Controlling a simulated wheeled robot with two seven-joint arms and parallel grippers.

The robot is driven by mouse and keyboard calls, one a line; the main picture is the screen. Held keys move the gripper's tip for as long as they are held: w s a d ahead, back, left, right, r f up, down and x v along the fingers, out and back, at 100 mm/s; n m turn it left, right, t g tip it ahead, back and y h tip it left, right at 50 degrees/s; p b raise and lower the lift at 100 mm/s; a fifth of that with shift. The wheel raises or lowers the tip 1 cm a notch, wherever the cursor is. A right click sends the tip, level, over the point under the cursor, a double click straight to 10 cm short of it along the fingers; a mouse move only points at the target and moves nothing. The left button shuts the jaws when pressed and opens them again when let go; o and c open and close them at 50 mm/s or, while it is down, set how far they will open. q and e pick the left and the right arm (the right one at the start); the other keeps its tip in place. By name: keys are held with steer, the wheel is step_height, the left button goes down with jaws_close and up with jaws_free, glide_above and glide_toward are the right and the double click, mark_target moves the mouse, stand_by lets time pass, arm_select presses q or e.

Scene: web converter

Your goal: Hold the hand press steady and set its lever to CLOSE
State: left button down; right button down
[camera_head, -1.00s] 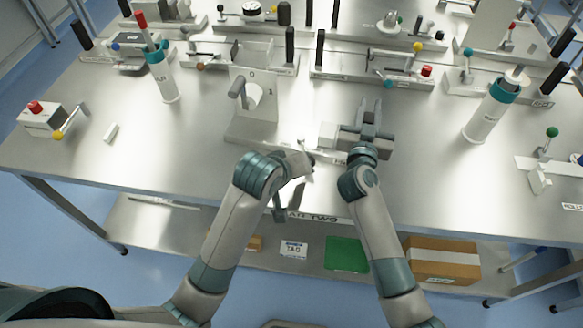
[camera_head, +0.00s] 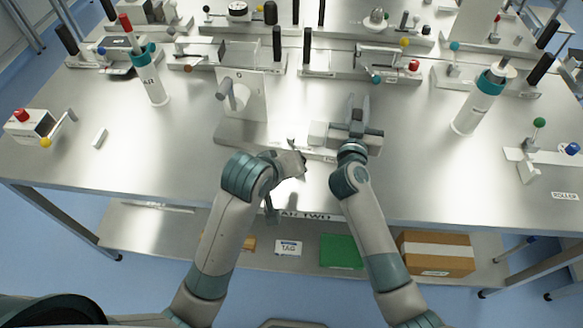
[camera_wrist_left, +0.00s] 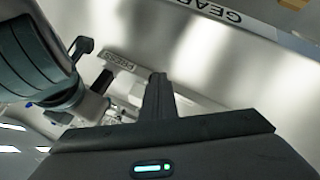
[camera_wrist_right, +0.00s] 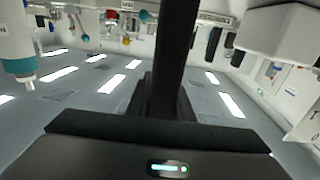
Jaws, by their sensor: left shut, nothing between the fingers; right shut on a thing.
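The hand press (camera_head: 248,105) appears to be the pale upright body on a low base, left of centre in the head view. A grey handle with a rounded end (camera_head: 226,93) stands out from its left side; the lever's setting cannot be read. My left gripper (camera_head: 300,163) is shut and empty, low in front of the base, near a small label plate (camera_wrist_left: 120,62).
A white bottle with a teal cap (camera_head: 150,80) stands left; another (camera_head: 478,100) stands right. A box with a red button (camera_head: 28,124) is at far left. Other devices fill the back. The table's front edge lies close under both forearms. Free table lies left of the press.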

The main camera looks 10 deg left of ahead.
arm_select(q)
steer(key=shift+a+v, duration=0.3)
steer(key=shift+v, duration=1.05)
steer(key=shift+a+v, duration=0.25)
steer(key=shift+v, duration=1.1)
arm_select(e)
steer(key=shift+s+f, duration=0.15)
steer(key=shift+f, duration=0.55)
arm_select(q)
steer(key=shift+f, duration=0.2)
steer(key=shift+w+r+p, duration=0.1)
steer(key=shift+r+p, duration=0.85)
steer(key=shift+p, duration=0.05)
arm_select(e)
steer(key=shift+r, duration=0.4)
steer(key=c, duration=1.5)
jaws_free()
steer(key=shift+d, duration=0.1)
arm_select(q)
steer(key=shift+w, duration=0.1)
arm_select(e)
steer(key=shift+w+r, duration=0.1)
steer(key=shift+w, duration=0.1)
steer(key=shift+r, duration=0.1)
steer(key=s, duration=0.4)
steer(key=s+a, duration=0.1)
steer(key=s, duration=0.7)
steer(key=shift+a, duration=0.15)
